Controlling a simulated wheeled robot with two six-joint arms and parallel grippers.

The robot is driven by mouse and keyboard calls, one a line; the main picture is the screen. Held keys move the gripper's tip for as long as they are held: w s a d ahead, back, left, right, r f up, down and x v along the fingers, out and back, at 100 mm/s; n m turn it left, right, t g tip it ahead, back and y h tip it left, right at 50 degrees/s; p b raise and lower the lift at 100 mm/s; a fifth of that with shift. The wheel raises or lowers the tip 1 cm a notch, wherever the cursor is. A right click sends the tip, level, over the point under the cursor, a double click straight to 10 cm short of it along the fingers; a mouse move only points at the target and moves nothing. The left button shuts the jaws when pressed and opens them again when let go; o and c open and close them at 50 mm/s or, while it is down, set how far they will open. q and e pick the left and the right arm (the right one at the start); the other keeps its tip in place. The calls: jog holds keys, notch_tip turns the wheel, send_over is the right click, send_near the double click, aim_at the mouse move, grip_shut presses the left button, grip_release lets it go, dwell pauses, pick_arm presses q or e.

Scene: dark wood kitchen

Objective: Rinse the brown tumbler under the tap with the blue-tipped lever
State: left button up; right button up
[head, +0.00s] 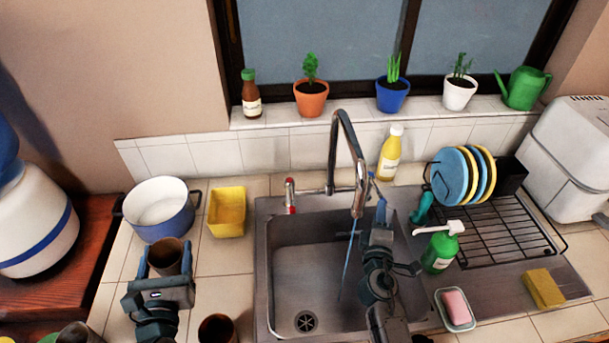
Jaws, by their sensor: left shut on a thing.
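The brown tumbler (167,258) is upright between the fingers of my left gripper (165,262), which is shut on it. It is over the tiled counter left of the sink; its height above the tiles is hard to tell. The tap (346,140) arches over the steel sink, and a thin stream of water (350,255) runs from its spout into the basin. The blue-tipped lever (371,177) is right of the spout. My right gripper (381,210) is just below that lever, seen edge-on, so its opening is hidden. A red-tipped lever (291,196) is on the tap's left.
A blue pot (160,222) and yellow tub (227,220) stand behind the tumbler. Another brown cup (217,330) is at the front. A green soap bottle (440,250), pink soap dish (456,322) and dish rack (500,230) are right of the basin.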

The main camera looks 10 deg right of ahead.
aim_at(380, 190)
jog(key=p+x, duration=0.2)
jog(key=x, duration=0.6)
jog(key=shift+w+d, duration=0.1)
jog(key=shift+w, duration=0.1)
jog(key=shift+w+d+f+p, duration=0.1)
jog(key=shift+w+d+p, duration=0.15)
jog(key=shift+w, duration=0.25)
grip_shut()
